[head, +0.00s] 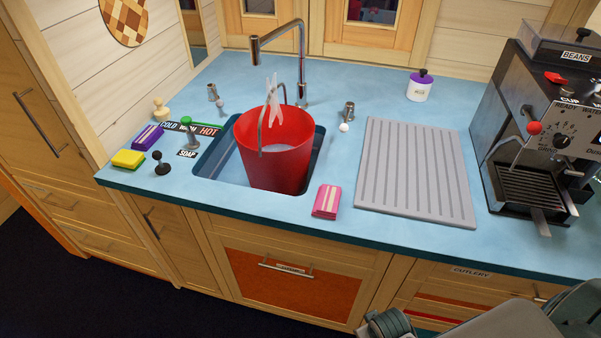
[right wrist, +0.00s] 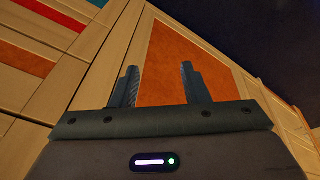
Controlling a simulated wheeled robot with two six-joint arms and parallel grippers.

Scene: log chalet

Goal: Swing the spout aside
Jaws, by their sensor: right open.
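The metal spout (head: 277,36) rises from a post behind the sink. Its arm reaches left and forward, with its tip turned down above the sink's back left. A red bucket (head: 285,163) stands in the sink (head: 213,166) below, with its wire handle upright. My right gripper (right wrist: 158,72) is open and empty in the right wrist view, in front of the wooden cabinet fronts and far from the spout. Part of my right arm shows at the bottom right of the head view. My left gripper is not in view.
A pale peg-like thing (head: 273,101) shows above the bucket. A metal lever (head: 347,112) stands right of the sink.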

